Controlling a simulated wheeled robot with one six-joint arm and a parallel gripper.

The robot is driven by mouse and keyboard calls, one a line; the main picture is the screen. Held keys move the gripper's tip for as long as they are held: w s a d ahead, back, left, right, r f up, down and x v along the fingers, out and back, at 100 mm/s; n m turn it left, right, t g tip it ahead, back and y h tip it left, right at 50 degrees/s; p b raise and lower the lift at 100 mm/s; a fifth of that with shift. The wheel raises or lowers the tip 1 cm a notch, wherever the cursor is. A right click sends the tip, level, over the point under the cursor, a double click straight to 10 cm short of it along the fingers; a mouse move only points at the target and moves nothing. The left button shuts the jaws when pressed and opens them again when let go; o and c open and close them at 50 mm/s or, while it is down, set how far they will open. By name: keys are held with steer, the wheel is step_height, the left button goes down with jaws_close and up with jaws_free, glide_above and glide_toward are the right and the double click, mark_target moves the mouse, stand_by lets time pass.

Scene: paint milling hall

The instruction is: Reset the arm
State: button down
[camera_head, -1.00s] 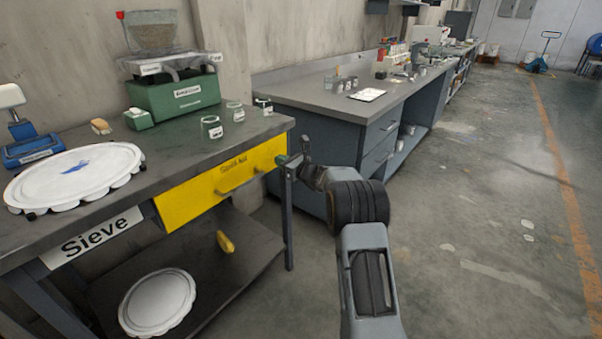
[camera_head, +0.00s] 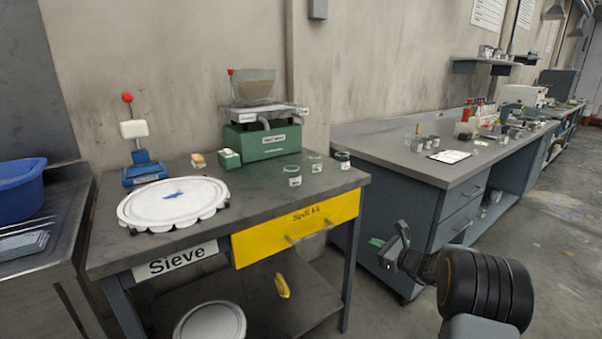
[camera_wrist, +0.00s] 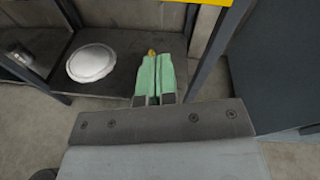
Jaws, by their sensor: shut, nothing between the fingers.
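My gripper (camera_head: 377,250) is at the lower right of the head view, in front of the gap between the Sieve bench and the grey workbench. Its green fingers are shut and empty. In the wrist view the fingers (camera_wrist: 154,78) lie side by side, pointing toward the Sieve bench's lower shelf. The arm behind the gripper is folded low at the bottom right of the head view. The gripper touches nothing that I can see.
The Sieve bench (camera_head: 107,258) has a yellow Spill Kit drawer (camera_head: 270,238), a white round sieve lid (camera_head: 165,210) and a green machine (camera_head: 262,142) on top. A grey workbench (camera_head: 375,145) stands to the right. A yellow object (camera_head: 282,286) is on the lower shelf. Open floor (camera_head: 565,235) lies at right.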

steer(key=s+a+r+n+g+h+p, duration=0.2)
steer(key=s+a+r+n+g+p, duration=0.25)
steer(key=s+n, duration=0.45)
steer(key=s+a+r+n+g+h+p, duration=0.15)
steer(key=s+a+n+g+p, duration=0.3)
steer(key=s+n+g, duration=0.5)
steer(key=s+a+r+n+t+h+p, duration=0.1)
steer(key=s+r+n+t+h+p, duration=0.1)
steer(key=s+r+p, duration=0.5)
steer(key=s+r+n+t+h+p, duration=0.2)
steer(key=s+r+n+h+p, duration=0.2)
steer(key=r, duration=0.9)
steer(key=s+n+p, duration=0.2)
steer(key=s+p, duration=0.1)
steer(key=p, duration=0.1)
steer(key=shift+a+r+t, duration=0.3)
steer(key=shift+a+r, duration=0.05)
steer(key=shift+r, duration=0.05)
steer(key=shift+s+a, duration=0.1)
